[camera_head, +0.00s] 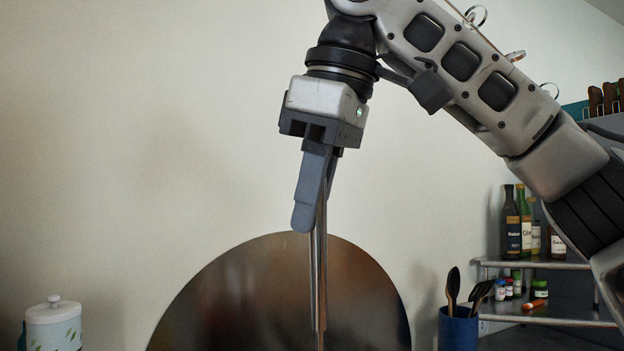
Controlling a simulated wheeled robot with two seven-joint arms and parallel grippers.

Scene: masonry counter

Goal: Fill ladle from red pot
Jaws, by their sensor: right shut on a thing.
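My right gripper (315,205) points down in the upper middle of the head view. Its fingers are shut on the thin metal handle of the ladle (319,285). The handle hangs nearly upright and runs out of the bottom edge, so the ladle's bowl is out of view. The red pot is not in view. My left gripper is not in view.
A large round metal disc (230,300) stands behind the handle, against a pale wall. A white lidded canister (53,328) is at lower left. At right are a blue utensil holder (458,330) and a shelf (530,264) with several bottles (526,225) and small jars.

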